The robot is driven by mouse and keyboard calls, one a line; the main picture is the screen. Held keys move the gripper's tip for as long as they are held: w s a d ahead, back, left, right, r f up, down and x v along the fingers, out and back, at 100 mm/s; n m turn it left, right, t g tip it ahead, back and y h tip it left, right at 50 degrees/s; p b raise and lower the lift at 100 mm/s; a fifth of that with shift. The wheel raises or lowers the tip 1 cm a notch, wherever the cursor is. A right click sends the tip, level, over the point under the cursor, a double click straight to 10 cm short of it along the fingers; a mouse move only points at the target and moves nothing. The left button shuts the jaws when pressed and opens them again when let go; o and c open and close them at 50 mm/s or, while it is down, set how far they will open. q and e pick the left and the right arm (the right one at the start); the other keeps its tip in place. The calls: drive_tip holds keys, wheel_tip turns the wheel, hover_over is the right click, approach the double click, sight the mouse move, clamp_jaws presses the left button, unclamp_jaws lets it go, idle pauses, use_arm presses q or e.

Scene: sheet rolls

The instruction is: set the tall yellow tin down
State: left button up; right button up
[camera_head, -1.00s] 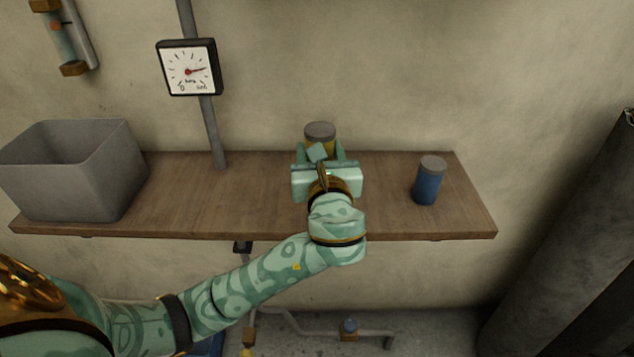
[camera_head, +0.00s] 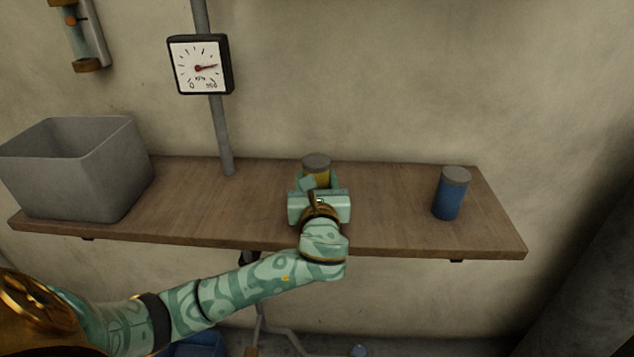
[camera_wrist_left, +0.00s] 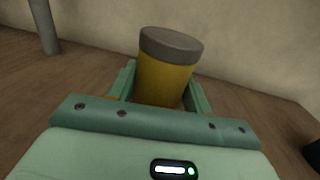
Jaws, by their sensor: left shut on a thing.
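The tall yellow tin (camera_head: 317,172) has a grey lid and is over the middle of the wooden shelf, mostly hidden behind my left gripper in the head view. In the left wrist view the tin (camera_wrist_left: 166,80) stands between the two fingers, slightly tilted in the picture. My left gripper (camera_head: 318,184) is shut on it; its fingers also show in the left wrist view (camera_wrist_left: 160,92). The tin's base is hidden, so I cannot tell whether it touches the shelf. My right gripper is not in view.
The wooden shelf (camera_head: 395,220) has free room on both sides of the tin. A blue tin (camera_head: 449,198) with a grey lid stands at the right. A grey open bin (camera_head: 70,180) stands at the left end. A pipe with a gauge (camera_head: 200,65) rises behind.

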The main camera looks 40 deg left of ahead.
use_arm(q)
drive_tip(key=shift+f, duration=0.1)
drive_tip(key=o, duration=1.2)
drive_tip(key=p+v, duration=0.2)
drive_tip(key=v, duration=1)
drive_tip(key=shift+p, duration=0.35)
